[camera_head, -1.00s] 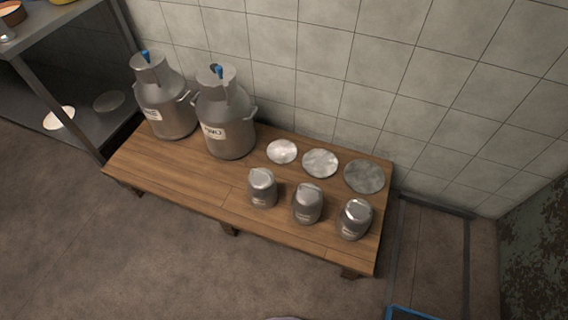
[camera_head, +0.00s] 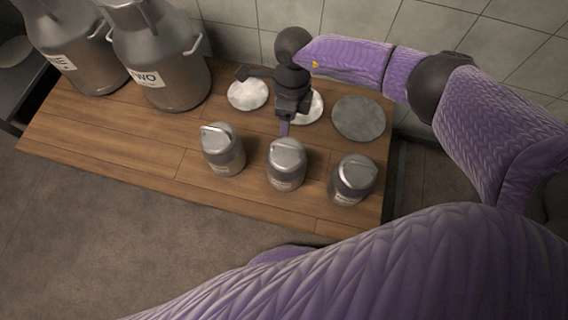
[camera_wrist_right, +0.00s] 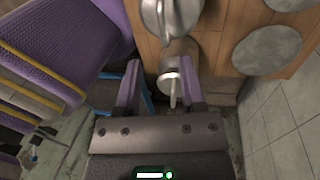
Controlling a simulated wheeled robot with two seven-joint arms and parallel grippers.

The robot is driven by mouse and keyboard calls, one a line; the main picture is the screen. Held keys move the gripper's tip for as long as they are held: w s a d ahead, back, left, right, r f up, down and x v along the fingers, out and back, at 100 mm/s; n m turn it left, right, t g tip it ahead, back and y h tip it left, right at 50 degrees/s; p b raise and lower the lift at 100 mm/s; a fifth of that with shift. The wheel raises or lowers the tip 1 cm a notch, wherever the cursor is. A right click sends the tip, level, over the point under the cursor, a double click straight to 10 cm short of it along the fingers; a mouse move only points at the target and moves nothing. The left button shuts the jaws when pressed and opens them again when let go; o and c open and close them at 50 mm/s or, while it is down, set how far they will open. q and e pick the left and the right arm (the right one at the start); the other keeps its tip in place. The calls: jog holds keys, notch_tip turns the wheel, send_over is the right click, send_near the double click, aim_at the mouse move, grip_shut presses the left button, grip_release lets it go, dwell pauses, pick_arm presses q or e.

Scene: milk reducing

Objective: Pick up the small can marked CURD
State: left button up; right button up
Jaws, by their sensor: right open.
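Three small grey metal cans with lids stand in a row along the near side of the wooden bench: a left can (camera_head: 222,149), a middle can (camera_head: 286,164) and a right can (camera_head: 352,180). Their labels are too small to read, so I cannot tell which is CURD. My right gripper (camera_head: 284,129) hangs down just behind the middle can in the head view, mostly seen from behind its dark body. In the right wrist view its purple fingers (camera_wrist_right: 161,92) are apart, with a can (camera_wrist_right: 178,52) beyond and between them; nothing is gripped. My left gripper is out of view.
Two big milk cans, one (camera_head: 84,50) at far left and one marked TWO (camera_head: 166,70), stand on the bench (camera_head: 130,150). Round discs lie behind the small cans, such as the right disc (camera_head: 358,118). A tiled wall (camera_head: 345,18) closes the back.

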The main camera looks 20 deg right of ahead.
aim_at(286, 145)
jog(key=f+b, duration=0.2)
jog(key=f, duration=0.1)
jog(key=s+f+b, duration=0.1)
jog(key=f+b, duration=0.1)
jog(key=f, duration=0.1)
jog(key=f+b, duration=0.1)
jog(key=f, duration=0.2)
jog(key=shift+s+a+f+b, duration=0.2)
jog(key=shift+a+f+b, duration=0.1)
jog(key=shift+a+b, duration=0.1)
jog(key=shift+r, duration=0.15)
jog(key=shift+c, duration=0.5)
grip_shut()
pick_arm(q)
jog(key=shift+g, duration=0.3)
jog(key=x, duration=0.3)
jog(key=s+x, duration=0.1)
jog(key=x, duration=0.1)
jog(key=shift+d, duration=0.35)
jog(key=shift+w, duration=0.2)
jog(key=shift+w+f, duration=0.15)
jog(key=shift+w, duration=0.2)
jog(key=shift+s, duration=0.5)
